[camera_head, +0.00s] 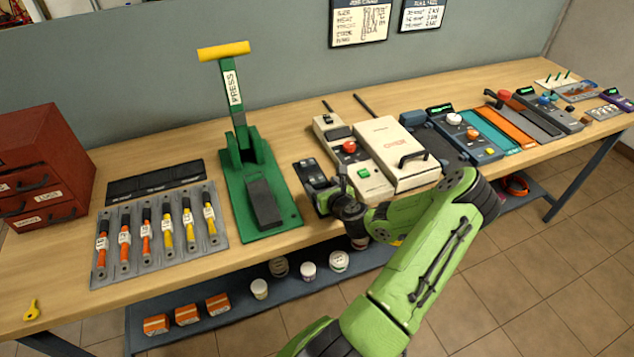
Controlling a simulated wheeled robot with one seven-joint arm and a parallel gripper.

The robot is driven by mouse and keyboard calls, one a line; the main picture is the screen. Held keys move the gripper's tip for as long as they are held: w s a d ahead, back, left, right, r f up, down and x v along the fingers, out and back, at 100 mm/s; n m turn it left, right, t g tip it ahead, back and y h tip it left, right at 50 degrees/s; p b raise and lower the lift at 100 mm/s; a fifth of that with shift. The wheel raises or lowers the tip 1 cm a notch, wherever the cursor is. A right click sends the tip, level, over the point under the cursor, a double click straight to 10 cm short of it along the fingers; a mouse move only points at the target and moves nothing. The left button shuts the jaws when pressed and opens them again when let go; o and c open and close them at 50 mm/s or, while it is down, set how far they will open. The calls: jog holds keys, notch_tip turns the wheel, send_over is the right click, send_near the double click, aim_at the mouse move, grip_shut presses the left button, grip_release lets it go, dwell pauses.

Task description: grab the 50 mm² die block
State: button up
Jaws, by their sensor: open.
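I cannot make out a block marked 50 mm² at this size. A dark rectangular block (264,203) lies on the base of the green press (234,185); no marking on it is readable. A small dark item (306,170) lies right of the press, partly hidden by my gripper; I cannot tell whether it is a die block. My gripper (318,197) is open, over the front of the bench between the press and the cream machine. My wrist hides part of the bench there, and nothing shows held in the jaws.
A grey tray (160,262) of cables with red and yellow sleeves lies left of the press, with a dark, faintly labelled tray (154,181) behind it. A red drawer cabinet (42,165) is far left. The front left bench is mostly clear.

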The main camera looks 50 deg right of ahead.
jog(key=shift+x, duration=0.9)
jog(key=shift+s, duration=0.15)
jog(key=shift+c, duration=0.2)
jog(key=c, duration=1.3)
jog(key=shift+r, duration=0.15)
notch_tip(320, 180, up, 10)
jog(key=p, duration=0.4)
